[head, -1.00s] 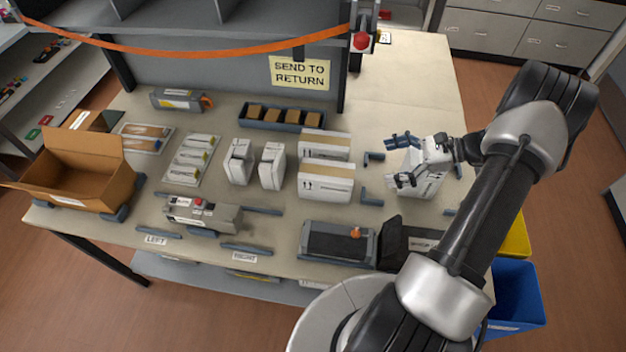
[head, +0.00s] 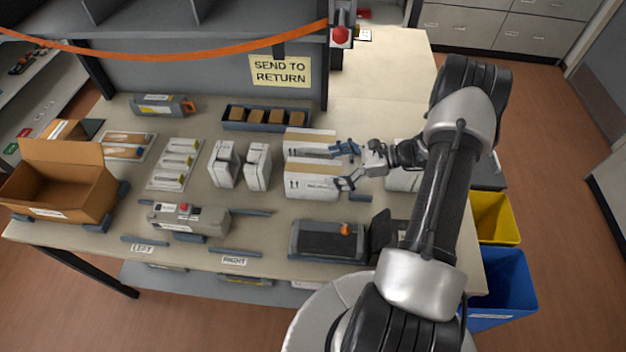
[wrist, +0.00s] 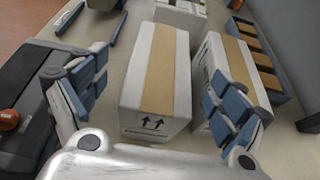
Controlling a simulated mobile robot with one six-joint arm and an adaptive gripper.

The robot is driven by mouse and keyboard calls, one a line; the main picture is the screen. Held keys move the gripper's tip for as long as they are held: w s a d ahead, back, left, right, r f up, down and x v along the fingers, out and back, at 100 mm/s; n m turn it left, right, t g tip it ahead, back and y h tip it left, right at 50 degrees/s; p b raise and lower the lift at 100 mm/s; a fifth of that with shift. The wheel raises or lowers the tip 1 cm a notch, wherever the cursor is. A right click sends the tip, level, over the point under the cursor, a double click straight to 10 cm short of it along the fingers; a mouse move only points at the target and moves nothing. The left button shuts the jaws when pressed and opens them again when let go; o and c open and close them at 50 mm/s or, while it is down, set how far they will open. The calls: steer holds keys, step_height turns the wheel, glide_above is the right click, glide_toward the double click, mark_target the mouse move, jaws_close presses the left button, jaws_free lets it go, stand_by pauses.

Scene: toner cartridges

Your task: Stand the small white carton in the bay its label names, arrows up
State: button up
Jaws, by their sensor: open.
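Two long white cartons with brown tape lie side by side, a front carton (head: 312,183) and a rear carton (head: 308,140). My gripper (head: 347,164) is open and empty at their right end. In the wrist view the front carton (wrist: 155,80), with two up arrows on its end, lies ahead between my spread fingers (wrist: 155,98). My right finger overlaps the rear carton (wrist: 222,75); I cannot tell if they touch. A white carton (head: 402,180) stands at the right, partly hidden by my arm. Two small white cartons (head: 223,163) (head: 257,166) stand further left. Their labels are unreadable.
Front rails carry a LEFT label (head: 143,249) and a RIGHT label (head: 235,260). A grey device (head: 188,218) and a black-topped unit (head: 327,240) stand near the front edge. An open brown box (head: 60,185) is at left. The back right tabletop (head: 385,75) is clear.

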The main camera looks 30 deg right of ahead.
mark_target(317, 169)
steer(key=b+x, duration=0.1)
steer(key=x, duration=0.4)
steer(key=shift+w+d+f, duration=0.1)
steer(key=shift+f, duration=0.1)
steer(key=shift+c, duration=0.4)
steer(key=c, duration=2)
steer(key=shift+r, duration=0.1)
step_height(317, 169, up, 20)
steer(key=p, duration=0.4)
steer(key=a+f+b, duration=0.1)
steer(key=a+f, duration=0.1)
steer(key=a, duration=0.3)
steer(key=s+a+f+b, duration=0.1)
steer(key=a+f+b, duration=0.1)
steer(key=a, duration=0.3)
steer(key=a+f+b, duration=0.1)
steer(key=a+f, duration=0.2)
steer(key=a, duration=0.2)
steer(key=shift+s+f+b, duration=0.25)
steer(key=shift+b, duration=0.05)
